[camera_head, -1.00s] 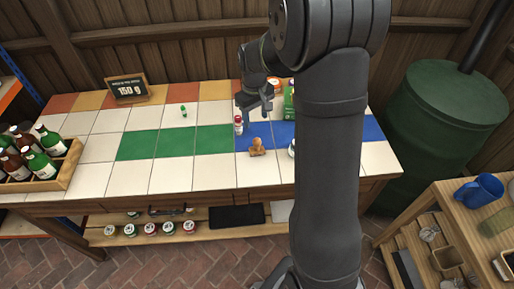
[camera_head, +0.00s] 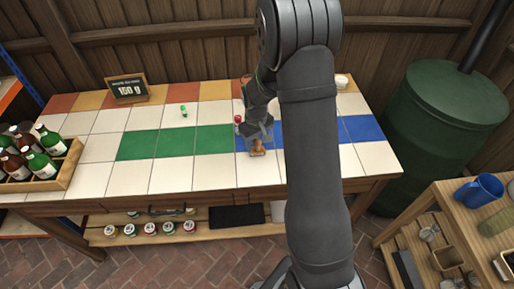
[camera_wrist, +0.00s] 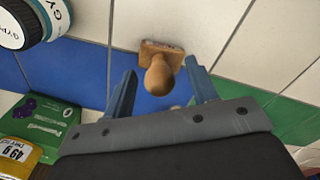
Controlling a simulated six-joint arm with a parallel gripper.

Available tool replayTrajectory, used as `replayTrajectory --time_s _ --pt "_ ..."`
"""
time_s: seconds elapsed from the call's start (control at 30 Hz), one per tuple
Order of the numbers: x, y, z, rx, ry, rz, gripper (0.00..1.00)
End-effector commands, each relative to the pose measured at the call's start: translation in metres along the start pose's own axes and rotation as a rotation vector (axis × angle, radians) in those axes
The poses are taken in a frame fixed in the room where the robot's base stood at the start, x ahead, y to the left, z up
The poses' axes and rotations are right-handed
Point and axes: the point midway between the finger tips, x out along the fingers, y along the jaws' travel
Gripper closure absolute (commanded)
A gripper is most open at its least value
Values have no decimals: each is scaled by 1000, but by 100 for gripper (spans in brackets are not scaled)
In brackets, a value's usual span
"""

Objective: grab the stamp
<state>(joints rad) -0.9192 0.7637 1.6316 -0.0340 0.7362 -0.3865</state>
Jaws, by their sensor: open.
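The stamp, a small light-wood piece with a rounded handle and flat base, sits on the tiled tabletop near the border of the blue and white tiles. In the head view the stamp (camera_head: 257,149) is just below my gripper (camera_head: 260,137) and partly covered by it. In the wrist view the stamp (camera_wrist: 161,73) lies ahead of my open gripper (camera_wrist: 160,72), its handle between the two fingertips, with a gap on each side. I see no grip on it.
A red-capped bottle (camera_head: 238,121) stands close left of my gripper. A bottle crate (camera_head: 66,172) is at the table's left end.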

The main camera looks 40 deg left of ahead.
Motion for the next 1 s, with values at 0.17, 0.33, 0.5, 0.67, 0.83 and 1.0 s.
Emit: replayTrajectory --time_s 0.17,0.33,0.5,0.67,0.83,1.0 --pt "0 0 0 0 0 0 51" --pt "0 0 0 0 0 0 84" --pt "0 0 0 0 0 0 95" --pt "-1 0 0 0 1 0 95" --pt "-9 0 -1 0 2 1 95" --pt "-33 1 -1 0 3 2 95"
